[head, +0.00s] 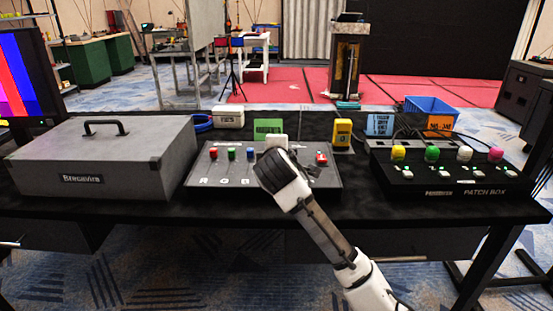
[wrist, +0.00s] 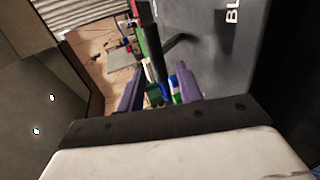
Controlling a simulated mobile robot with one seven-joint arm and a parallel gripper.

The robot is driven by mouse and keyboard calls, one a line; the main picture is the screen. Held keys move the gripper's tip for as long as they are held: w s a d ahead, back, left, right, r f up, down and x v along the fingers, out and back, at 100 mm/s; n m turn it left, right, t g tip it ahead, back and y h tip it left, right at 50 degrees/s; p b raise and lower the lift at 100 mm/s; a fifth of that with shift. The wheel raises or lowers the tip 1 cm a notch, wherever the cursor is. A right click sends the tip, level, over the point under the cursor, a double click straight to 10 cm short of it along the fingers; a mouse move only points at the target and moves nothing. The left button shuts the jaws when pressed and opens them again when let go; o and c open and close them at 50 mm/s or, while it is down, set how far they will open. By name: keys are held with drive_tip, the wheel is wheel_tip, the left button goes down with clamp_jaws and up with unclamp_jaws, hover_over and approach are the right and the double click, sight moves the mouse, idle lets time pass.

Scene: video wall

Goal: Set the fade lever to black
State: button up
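A grey control panel (head: 222,178) with the letters R, G and B sits mid-table in the head view. It carries a red knob (head: 213,153), a green knob, a blue knob and another red knob (head: 321,158) at the right. My gripper (head: 275,160) is over the panel's middle and hides part of it. In the wrist view the two purple fingers of my gripper (wrist: 159,88) stand apart. A dark bar (wrist: 152,50) shows between or beyond them; I cannot tell whether it is the fade lever or whether they touch it.
A grey case (head: 100,160) stands left of the panel and a patch box (head: 450,178) with coloured knobs stands right. Behind are a green card (head: 268,126), a yellow device (head: 343,132) and a blue bin (head: 431,109). Bare table lies in front of the panel.

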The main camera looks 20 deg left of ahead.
drive_tip(key=v, duration=1)
